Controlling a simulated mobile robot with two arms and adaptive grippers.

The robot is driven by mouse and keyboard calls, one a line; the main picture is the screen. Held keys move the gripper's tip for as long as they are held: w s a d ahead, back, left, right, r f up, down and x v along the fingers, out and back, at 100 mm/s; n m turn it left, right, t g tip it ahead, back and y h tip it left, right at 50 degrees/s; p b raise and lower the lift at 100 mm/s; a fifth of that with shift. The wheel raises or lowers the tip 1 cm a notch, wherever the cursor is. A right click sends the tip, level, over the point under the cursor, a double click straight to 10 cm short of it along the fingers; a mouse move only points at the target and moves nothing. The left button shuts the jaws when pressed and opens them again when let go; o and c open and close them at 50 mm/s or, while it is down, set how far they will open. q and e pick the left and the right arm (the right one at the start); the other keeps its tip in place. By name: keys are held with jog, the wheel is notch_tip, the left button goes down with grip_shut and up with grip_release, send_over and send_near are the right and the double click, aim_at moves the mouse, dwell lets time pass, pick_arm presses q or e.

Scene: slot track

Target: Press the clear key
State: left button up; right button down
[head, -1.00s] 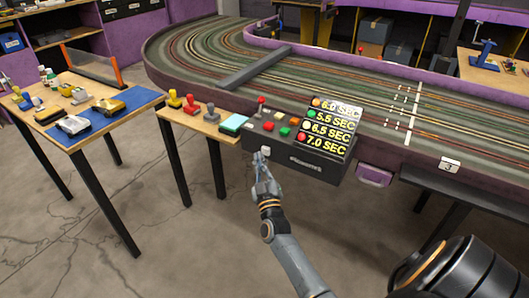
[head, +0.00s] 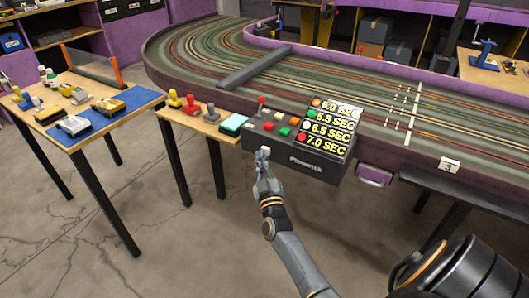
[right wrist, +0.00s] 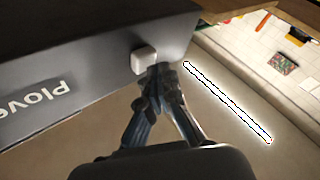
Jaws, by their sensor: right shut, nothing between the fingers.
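The dark control console (head: 252,139) stands at the near edge of the track. A small white key (head: 265,149) sits on its front face; no label is readable on it. My right gripper (head: 262,158) is shut and empty, its tips just below the white key. In the right wrist view the white key (right wrist: 144,60) sticks out from the console front, and the gripper tips (right wrist: 160,70) overlap its lower right edge. I cannot tell whether they touch it. My left gripper is not in view.
Coloured buttons (head: 284,131) and a red-topped lever (head: 261,102) are on the console top, beside the lap-time display (head: 327,127). A small wooden table (head: 185,118) with stamps adjoins on the left. Open floor lies in front.

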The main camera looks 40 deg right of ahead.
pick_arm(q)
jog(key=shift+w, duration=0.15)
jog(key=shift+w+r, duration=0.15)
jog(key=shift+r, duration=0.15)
pick_arm(e)
jog(key=shift+w+d, duration=0.2)
jog(key=shift+d, duration=0.25)
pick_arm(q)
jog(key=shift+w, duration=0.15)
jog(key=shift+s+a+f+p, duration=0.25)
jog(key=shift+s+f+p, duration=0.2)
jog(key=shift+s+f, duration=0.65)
pick_arm(e)
jog(key=shift+s+a, duration=0.4)
jog(key=shift+a, duration=0.45)
